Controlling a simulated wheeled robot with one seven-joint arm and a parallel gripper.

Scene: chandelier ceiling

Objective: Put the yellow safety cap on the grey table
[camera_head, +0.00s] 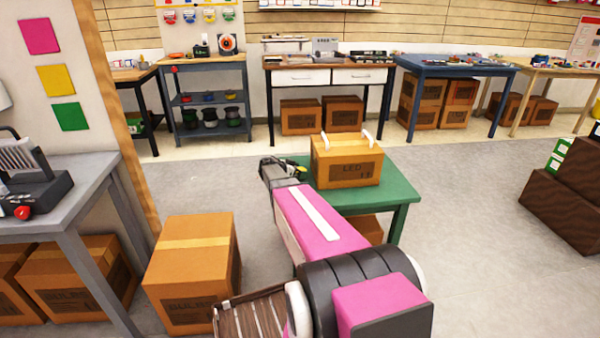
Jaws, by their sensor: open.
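My gripper (287,163), black and small in view, is at the far end of my pink arm, over the left side of a green table (392,198). It is open; its fingertips are partly hidden and hard to make out. A grey table (85,160) stands at the left edge, with a dark machine with a red knob (40,187) on it. Small coloured cap-like items (190,16) hang on the back wall, too small to tell apart surely.
A cardboard box with white handles (347,160) stands on the green table, close right of my gripper. A large box (193,265) stands on the floor between the tables. Workbenches (330,75) line the back wall. Dark brown boxes (565,205) stand at right. Grey floor (480,220) is clear right of the green table.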

